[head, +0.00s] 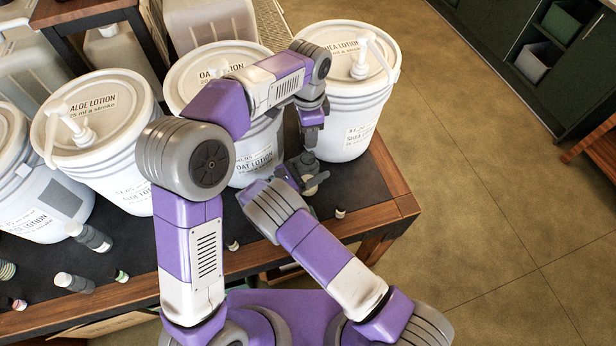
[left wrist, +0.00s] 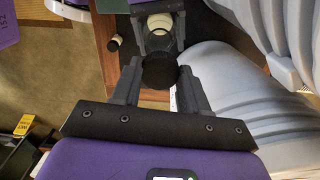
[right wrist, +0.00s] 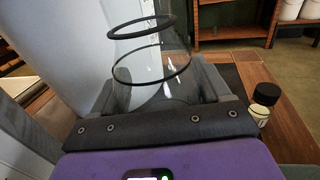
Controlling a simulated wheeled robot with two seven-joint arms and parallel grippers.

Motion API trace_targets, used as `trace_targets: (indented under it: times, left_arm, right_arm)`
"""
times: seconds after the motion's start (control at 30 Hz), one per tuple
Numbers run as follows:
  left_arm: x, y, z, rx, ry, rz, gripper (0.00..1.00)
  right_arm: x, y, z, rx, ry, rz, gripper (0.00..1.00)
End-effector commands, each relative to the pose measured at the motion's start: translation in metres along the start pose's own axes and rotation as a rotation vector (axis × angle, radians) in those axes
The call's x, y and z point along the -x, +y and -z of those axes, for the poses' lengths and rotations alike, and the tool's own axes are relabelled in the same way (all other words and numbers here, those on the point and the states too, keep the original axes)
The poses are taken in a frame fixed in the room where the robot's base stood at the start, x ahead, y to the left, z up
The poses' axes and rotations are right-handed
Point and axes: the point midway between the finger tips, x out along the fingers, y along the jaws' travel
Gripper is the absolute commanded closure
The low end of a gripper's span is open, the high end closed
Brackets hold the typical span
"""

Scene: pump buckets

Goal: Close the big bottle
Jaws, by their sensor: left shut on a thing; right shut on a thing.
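My left gripper (head: 311,140) points down and is shut on a black cap (left wrist: 160,72), which sits between its fingertips in the left wrist view. My right gripper (head: 306,182) is just below it and is shut on the big bottle. In the right wrist view the bottle is clear, with dark rings around it (right wrist: 150,64), and stands between the fingers. In the left wrist view a pale round part (left wrist: 160,22) shows between the right gripper's fingers, beyond the cap. Whether the cap touches the bottle's mouth cannot be told.
White pump buckets (head: 97,120) stand in a row along the dark tabletop (head: 362,186). A small black-capped bottle (right wrist: 262,103) stands near the right gripper. Several small bottles (head: 73,282) are at the table's left front. Open floor lies to the right.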

Motion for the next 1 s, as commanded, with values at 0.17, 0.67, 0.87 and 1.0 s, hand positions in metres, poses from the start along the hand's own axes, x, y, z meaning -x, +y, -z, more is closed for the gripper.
trace_targets:
  times: [0.17,0.67,0.87,1.0]
  left_arm:
    - [-0.011,0.0,-0.001,0.0,-0.002,-0.002,0.88]
    - [-0.05,0.0,-0.002,0.0,0.0,0.002,0.88]
    - [-0.05,0.0,-0.002,0.0,0.0,0.002,0.88]
    - [-0.051,0.0,-0.002,0.0,0.0,0.001,0.88]
  right_arm:
    - [0.0,0.0,0.0,0.0,0.0,0.0,0.79]
    - [0.0,0.0,0.0,0.0,0.001,0.0,0.79]
    - [0.0,0.0,0.0,0.0,0.001,0.0,0.79]
    - [0.0,0.0,0.0,0.0,0.0,0.0,0.79]
